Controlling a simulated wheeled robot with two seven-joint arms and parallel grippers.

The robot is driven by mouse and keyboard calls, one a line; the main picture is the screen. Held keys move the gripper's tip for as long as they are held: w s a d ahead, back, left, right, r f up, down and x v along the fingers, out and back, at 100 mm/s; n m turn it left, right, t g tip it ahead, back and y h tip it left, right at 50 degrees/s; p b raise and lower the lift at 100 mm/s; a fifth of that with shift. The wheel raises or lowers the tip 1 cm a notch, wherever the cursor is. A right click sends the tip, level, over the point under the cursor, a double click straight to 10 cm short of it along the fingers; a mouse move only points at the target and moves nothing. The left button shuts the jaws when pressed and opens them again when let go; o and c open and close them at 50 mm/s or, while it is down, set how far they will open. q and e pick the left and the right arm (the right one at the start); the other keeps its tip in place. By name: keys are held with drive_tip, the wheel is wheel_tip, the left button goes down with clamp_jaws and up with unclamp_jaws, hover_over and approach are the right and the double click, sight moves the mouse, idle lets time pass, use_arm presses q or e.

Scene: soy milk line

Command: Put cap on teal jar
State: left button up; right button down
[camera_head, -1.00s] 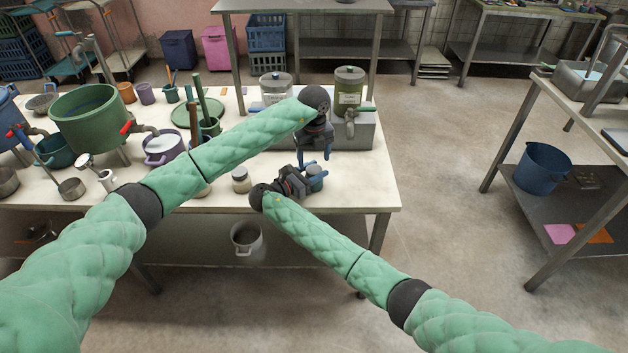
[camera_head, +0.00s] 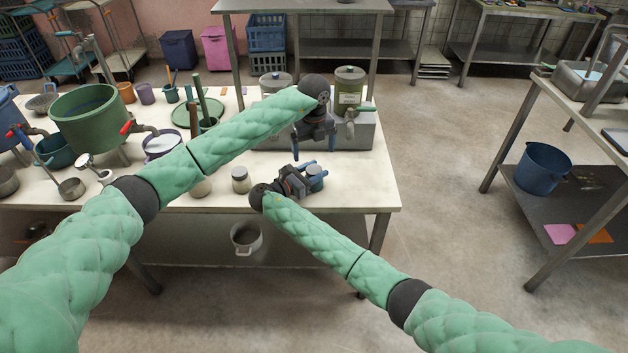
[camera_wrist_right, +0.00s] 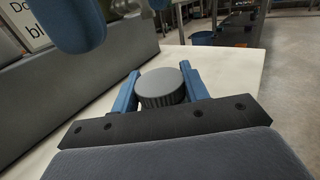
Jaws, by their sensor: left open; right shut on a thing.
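My right gripper (camera_head: 304,178) is shut around a small blue-teal jar (camera_head: 317,184) near the front right of the pale table. A grey ribbed cap (camera_wrist_right: 162,88) sits on top between the blue fingers in the right wrist view; it looks level. Most of the jar's body is hidden below the cap and behind the fingers. My left gripper (camera_head: 316,143) is open, above and just behind the jar, apart from the cap. A blue part of it (camera_wrist_right: 75,22) shows at the top left of the right wrist view.
Behind are a grey block (camera_head: 360,132) and a green labelled dispenser (camera_head: 349,90) with a tap. The table's front right corner (camera_head: 375,195) is clear.

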sight(307, 175)
use_arm(q)
wheel_tip(307, 175, up, 10)
drive_tip(key=shift+f, duration=0.2)
use_arm(e)
drive_tip(key=shift+s+f, duration=0.1)
drive_tip(key=shift+f, duration=0.15)
drive_tip(key=c, duration=1.1)
unclamp_jaws()
drive_tip(key=o, duration=0.4)
drive_tip(key=shift+c, duration=0.2)
use_arm(q)
drive_tip(key=shift+w+f, duration=0.1)
use_arm(e)
drive_tip(key=shift+o, duration=0.4)
drive_tip(key=shift+r, duration=0.1)
drive_tip(key=b+v, duration=0.1)
drive_tip(key=v, duration=0.5)
drive_tip(key=shift+s+a+f+b, duration=0.1)
drive_tip(key=shift+a+f+b, duration=0.1)
drive_tip(key=shift+a+b, duration=0.2)
use_arm(q)
drive_tip(key=shift+f, duration=0.9)
use_arm(e)
drive_tip(key=shift+s+a+r, duration=0.1)
drive_tip(key=shift+s+a, duration=0.15)
drive_tip(key=shift+a, duration=0.05)
